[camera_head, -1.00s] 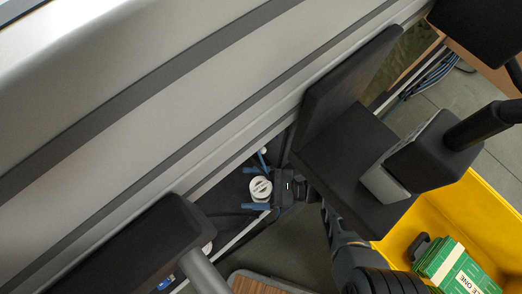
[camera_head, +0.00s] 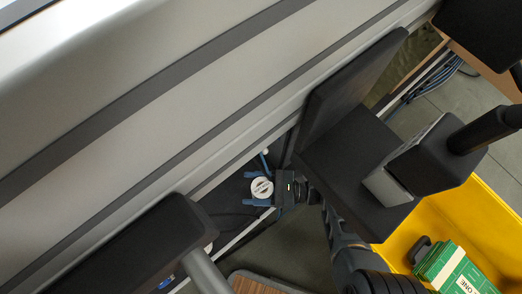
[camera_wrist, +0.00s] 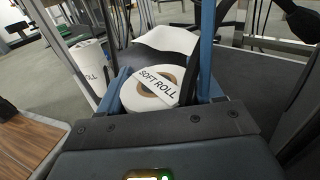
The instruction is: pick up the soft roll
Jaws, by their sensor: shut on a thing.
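The soft roll (camera_head: 262,189) is a white roll with a brown core, seen end-on between the two blue fingers of my gripper (camera_head: 258,188). In the wrist view the roll (camera_wrist: 136,100) carries a "SOFT ROLL" label across its end. My gripper (camera_wrist: 160,90) is shut on it, with one finger on each side. Whether the roll touches the surface below cannot be told.
A second white roll (camera_wrist: 90,62), its label partly hidden, stands just left of the left finger in the wrist view. A black seat (camera_head: 350,155) is close to my arm. A yellow crate (camera_head: 470,205) with green packets (camera_head: 445,262) lies at lower right.

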